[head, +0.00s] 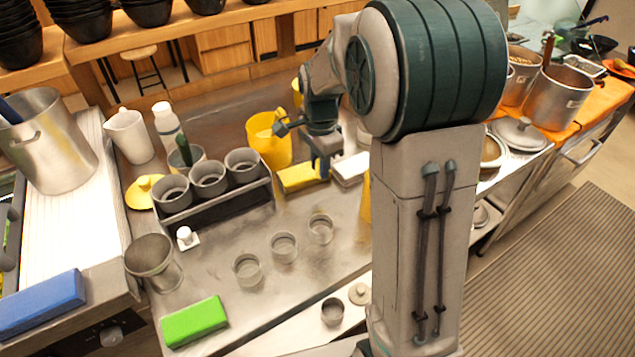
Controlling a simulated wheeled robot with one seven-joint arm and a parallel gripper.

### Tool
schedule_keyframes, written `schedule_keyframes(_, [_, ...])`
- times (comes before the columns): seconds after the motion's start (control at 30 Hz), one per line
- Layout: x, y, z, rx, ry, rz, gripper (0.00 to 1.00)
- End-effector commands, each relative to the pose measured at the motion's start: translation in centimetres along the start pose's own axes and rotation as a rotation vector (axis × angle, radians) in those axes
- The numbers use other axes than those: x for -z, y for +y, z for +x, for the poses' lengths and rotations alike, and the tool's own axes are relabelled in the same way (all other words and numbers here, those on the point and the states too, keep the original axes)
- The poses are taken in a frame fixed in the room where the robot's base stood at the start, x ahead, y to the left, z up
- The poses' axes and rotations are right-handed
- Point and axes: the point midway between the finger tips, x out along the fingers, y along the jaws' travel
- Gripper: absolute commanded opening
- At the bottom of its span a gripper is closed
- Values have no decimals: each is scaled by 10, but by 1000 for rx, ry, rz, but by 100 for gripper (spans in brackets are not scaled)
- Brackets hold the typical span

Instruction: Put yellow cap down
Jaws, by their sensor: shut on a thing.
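A yellow cap-like lid (146,191) with a raised knob lies on the steel counter at the left, beside the cup rack. My gripper (324,172) points down over the back of the counter, right of the yellow pitcher (266,142). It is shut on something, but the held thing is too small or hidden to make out. A yellow block (298,178) is just left of the fingertips. I cannot tell whether the fingers touch it.
A dark rack with several grey cups (208,178) stands left of centre. Small clear cups (284,247) stand in front. A green block (194,322) and metal cup (153,261) are at the front left. A white block (350,169) is right of the gripper. My arm hides the right side.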

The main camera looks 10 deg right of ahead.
Motion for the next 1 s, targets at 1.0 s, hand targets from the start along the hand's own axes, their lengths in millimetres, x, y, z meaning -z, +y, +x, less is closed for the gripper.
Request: schedule_keyframes(1.0, [-1, 0, 72, 0, 0, -3, 31])
